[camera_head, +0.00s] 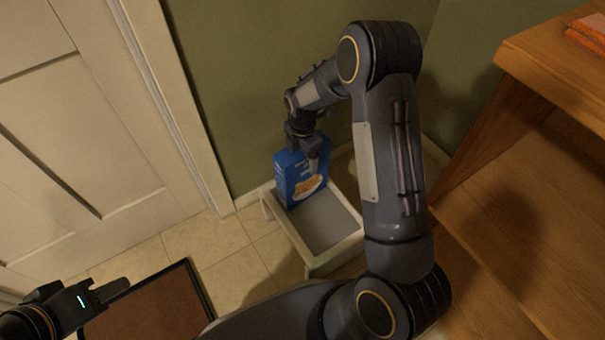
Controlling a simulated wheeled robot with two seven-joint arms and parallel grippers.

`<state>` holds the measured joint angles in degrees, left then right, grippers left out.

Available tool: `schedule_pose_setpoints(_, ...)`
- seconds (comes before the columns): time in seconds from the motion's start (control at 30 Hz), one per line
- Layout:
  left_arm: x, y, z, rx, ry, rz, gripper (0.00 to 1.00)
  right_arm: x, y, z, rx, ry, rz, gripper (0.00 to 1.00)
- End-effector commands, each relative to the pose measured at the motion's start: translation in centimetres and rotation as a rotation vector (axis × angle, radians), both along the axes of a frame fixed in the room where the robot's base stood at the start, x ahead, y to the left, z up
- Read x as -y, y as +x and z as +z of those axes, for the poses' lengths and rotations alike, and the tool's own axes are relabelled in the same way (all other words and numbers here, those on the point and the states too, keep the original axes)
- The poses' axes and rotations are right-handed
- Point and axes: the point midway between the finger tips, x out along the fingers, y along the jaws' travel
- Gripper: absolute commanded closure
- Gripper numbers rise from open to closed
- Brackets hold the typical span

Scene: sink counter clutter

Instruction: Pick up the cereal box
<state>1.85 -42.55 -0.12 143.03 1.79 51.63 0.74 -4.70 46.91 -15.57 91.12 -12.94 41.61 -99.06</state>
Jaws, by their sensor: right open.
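The cereal box (294,184) is blue with a picture of food on its front. It stands upright at the far end of a low white stand with a grey top (327,222). My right gripper (314,163) is over the top of the box, pointing down, and is open. One finger shows in front of the upper part of the box; the other is hidden, so I cannot tell whether it touches. My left gripper (112,290) is at the lower left, away from the box; the gap between its fingers is not clear.
A wooden desk or shelf (560,75) is on the right, with an orange item (590,30) on top. A white door (90,120) is at the left. A brown mat with a dark edge (150,310) lies on the tiled floor (215,240). The green wall is close behind the box.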

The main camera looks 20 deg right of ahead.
Motion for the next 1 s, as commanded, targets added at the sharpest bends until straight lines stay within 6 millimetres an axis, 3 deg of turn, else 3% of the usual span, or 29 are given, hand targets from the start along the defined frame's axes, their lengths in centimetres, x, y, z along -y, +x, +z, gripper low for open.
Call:
schedule_pose_setpoints(0.07,0.0,0.0,0.05,0.0,0.0,0.0,0.64,-0.01,0.0,0.06,0.0,0.0,0.0,0.26)
schedule_pose_setpoints(0.63,0.0,0.0,0.04,0.0,0.0,0.0,0.64,-0.02,0.0,0.08,0.0,0.001,-0.001,1.0)
schedule_pose_setpoints(1.0,0.0,0.0,0.26,0.0,0.0,0.0,0.64,-0.03,0.05,0.59,0.002,0.0,-0.001,1.0)
